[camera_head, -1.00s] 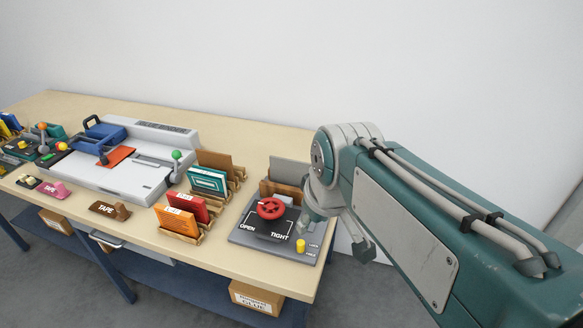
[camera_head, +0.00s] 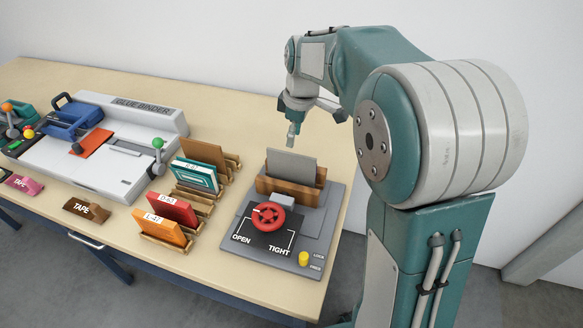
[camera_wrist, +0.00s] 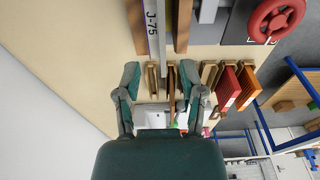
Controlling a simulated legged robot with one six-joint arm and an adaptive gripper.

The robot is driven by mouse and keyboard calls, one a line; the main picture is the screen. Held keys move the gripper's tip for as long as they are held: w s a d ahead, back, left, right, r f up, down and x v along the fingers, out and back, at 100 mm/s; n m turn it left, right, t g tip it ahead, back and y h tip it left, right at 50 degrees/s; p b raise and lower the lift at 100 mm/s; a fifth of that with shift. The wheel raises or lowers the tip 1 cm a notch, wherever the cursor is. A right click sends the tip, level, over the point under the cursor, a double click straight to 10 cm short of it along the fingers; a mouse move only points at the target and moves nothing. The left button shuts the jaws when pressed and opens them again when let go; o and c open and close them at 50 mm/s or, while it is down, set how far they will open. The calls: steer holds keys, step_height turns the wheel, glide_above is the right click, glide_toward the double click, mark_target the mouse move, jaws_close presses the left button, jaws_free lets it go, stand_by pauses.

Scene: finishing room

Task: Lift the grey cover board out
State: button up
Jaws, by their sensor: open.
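The grey cover board (camera_head: 291,165) stands upright in the wooden jaws (camera_head: 289,192) of the press, its upper part showing above them. The wrist view shows the grey board's edge (camera_wrist: 169,35) beside a pale block marked J-75 (camera_wrist: 153,32), between two wooden jaws. The red handwheel (camera_head: 268,217) sits in front, by the OPEN and TIGHT marks. My gripper (camera_head: 292,138) is over the press's back side, close above the board in the head view. In the wrist view my gripper (camera_wrist: 161,75) has its fingers spread apart, with nothing held. The board's lower part is hidden.
Wooden racks with orange (camera_head: 162,230), red (camera_head: 173,209) and teal (camera_head: 195,175) pieces stand left of the press. A glue binder (camera_head: 105,150) is farther left. A yellow knob (camera_head: 304,258) sits at the press's front corner. The table behind the press is clear.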

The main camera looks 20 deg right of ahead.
mark_target(291, 158)
steer(key=shift+a+f, duration=0.2)
steer(key=shift+f, duration=0.45)
steer(key=shift+a+f, duration=0.15)
steer(key=shift+f, duration=0.45)
step_height(291, 158, down, 5)
steer(key=shift+d+f, duration=0.1)
steer(key=shift+d, duration=0.05)
steer(key=shift+w+f, duration=0.1)
steer(key=shift+f, duration=0.05)
jaws_close()
